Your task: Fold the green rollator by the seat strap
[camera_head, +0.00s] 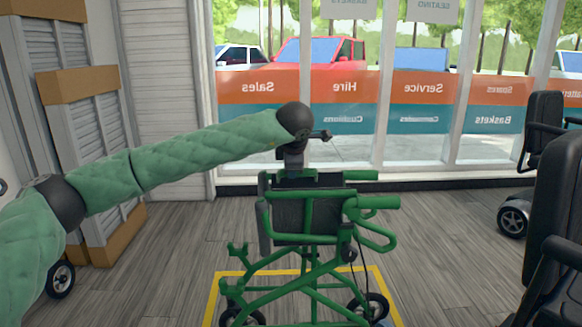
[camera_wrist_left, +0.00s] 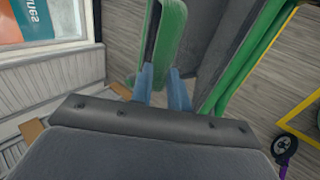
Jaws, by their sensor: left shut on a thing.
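The green rollator (camera_head: 308,270) stands upright on the floor with crossed green bars below and a dark seat panel (camera_head: 300,222) between its side frames. My left gripper (camera_head: 292,174) reaches down to the top of the rollator, above the dark panel. In the left wrist view its two blue-grey fingers (camera_wrist_left: 163,88) close beside a green frame part (camera_wrist_left: 172,38) and the dark panel. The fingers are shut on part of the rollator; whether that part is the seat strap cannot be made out. My right gripper is not in view.
A yellow floor outline (camera_head: 213,300) surrounds the rollator's base. Black scooter seats (camera_head: 560,215) stand close on the right. A window front (camera_head: 350,105) is behind. Wooden floor is free on both sides of the rollator.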

